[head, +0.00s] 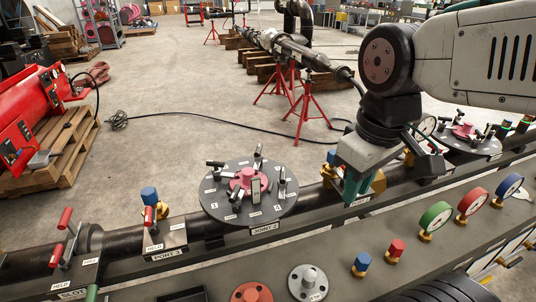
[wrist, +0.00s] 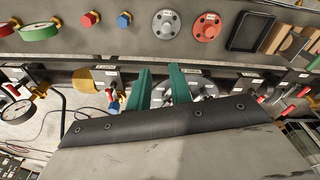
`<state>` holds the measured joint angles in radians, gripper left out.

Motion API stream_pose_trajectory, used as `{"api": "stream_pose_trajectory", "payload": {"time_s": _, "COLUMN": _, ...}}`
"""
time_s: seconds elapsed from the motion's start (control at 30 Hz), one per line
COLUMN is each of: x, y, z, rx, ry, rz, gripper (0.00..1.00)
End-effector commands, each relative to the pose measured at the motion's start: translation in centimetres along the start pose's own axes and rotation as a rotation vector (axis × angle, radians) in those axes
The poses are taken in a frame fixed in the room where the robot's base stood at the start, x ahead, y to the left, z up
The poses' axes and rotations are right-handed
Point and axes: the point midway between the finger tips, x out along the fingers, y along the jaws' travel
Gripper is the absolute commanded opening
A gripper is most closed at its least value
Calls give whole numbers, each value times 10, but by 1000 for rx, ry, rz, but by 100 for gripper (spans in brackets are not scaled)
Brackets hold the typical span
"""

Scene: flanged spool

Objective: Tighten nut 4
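A dark round flange (head: 224,208) labelled JOINT 2 lies on the pipe bench left of centre in the head view. It has a pink centre hub (head: 247,178) and several upright studs with grey handled nuts around it. Its small number tags are too small to tell which nut is 4. My gripper (head: 354,188) hangs right of this flange, apart from it, with green fingers pointing down. In the wrist view the fingers (wrist: 161,88) stand apart with nothing seen between them. The flange (wrist: 209,88) is partly hidden behind the right finger there.
A similar flange (head: 470,146) lies farther right. A blue-capped valve (head: 150,197) and red-handled clamp (head: 62,240) stand left. A yellow disc (head: 379,182) is close beside my gripper. Gauges (head: 434,217) and caps (head: 362,263) line the front panel. Air above the JOINT 2 flange is clear.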

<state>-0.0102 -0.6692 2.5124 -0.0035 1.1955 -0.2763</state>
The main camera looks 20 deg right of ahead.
Motion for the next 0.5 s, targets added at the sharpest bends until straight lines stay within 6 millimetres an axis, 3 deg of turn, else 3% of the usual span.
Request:
{"api": "stream_pose_trajectory", "payload": {"time_s": 0.27, "x": 16, "y": 15, "z": -81, "rx": -797, "ry": -32, "rz": -29, "gripper": 21}}
{"api": "stream_pose_trajectory", "payload": {"time_s": 0.5, "x": 51, "y": 28, "z": -152, "rx": -1518, "ry": -37, "rz": -71, "gripper": 21}}
